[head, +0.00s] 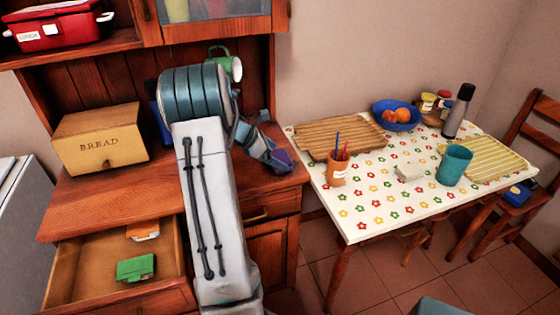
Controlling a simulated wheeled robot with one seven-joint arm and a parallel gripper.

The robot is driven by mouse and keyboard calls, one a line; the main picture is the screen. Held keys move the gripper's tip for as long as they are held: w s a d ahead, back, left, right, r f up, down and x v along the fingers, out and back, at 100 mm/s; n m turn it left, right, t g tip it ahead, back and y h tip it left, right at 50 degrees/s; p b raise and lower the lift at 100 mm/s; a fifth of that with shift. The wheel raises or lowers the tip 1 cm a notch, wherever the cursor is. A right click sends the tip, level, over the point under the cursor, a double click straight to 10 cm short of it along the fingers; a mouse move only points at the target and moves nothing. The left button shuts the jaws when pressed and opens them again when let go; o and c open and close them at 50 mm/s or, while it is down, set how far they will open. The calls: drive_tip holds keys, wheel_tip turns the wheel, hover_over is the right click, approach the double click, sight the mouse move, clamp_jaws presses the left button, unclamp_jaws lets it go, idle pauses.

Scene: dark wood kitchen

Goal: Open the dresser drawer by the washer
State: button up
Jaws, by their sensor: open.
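The dresser (180,185) is dark reddish wood. Its left drawer (170,300), on the side by the washer (22,235), is pulled well out, showing its interior. A green box (136,268) and an orange-and-white item (143,230) lie inside. The right drawer (275,206), with a brass handle, looks closed. My gripper (281,162) is over the right end of the dresser top, well to the right of the open drawer and apart from it. Its fingers are small and partly turned away; I see nothing held. My arm hides the middle of the dresser front.
A bread box (100,138) stands on the dresser's left side, with a green mug (226,65) behind my arm. To the right is a table (400,190) with a blue bowl (397,115), cups and a flask (458,110). A chair (535,150) stands beyond. Tiled floor shows around the table.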

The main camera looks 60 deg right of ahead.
drive_tip(key=x, duration=0.3)
drive_tip(key=c, duration=1)
drive_tip(key=shift+o, duration=0.2)
drive_tip(key=shift+r, duration=0.1)
